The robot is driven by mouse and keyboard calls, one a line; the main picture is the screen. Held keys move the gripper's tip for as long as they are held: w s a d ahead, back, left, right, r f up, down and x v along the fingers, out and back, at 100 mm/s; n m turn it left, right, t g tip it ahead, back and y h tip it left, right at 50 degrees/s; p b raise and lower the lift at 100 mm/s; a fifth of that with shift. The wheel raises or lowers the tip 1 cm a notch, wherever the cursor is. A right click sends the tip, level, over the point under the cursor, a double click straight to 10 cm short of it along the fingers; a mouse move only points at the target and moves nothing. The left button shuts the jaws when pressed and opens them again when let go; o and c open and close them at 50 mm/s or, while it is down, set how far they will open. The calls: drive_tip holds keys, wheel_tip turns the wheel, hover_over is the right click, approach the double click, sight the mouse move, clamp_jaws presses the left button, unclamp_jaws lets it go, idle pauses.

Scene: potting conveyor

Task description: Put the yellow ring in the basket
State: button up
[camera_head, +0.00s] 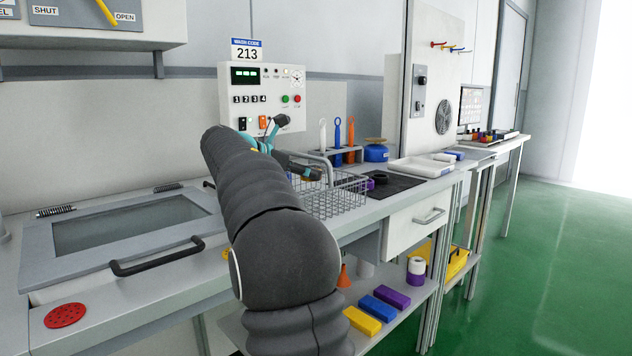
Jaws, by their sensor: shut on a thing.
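The wire basket (342,199) stands on the bench, partly hidden behind my arm. My gripper (305,172) is at the basket's left side, at about rim height in the picture. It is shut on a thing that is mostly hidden. A small yellowish patch shows by the fingers and looks like part of the yellow ring, but its outline cannot be made out. I cannot tell whether it is over the basket or just beside it.
A dark mat (402,184) with a black ring (380,177) lies right of the basket. A tool rack (347,154) and blue tub (376,152) stand behind. A white tray (420,167) is farther right. A lidded hatch with a dark handle (158,258) is at left.

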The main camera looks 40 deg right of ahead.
drive_tip(key=x, duration=0.2)
drive_tip(key=f+x, duration=0.1)
drive_tip(key=x, duration=0.1)
drive_tip(key=shift+f, duration=0.1)
drive_tip(key=shift+f, duration=0.1)
drive_tip(key=shift+f, duration=0.3)
drive_tip(key=shift+f, duration=0.2)
drive_tip(key=o, duration=1.1)
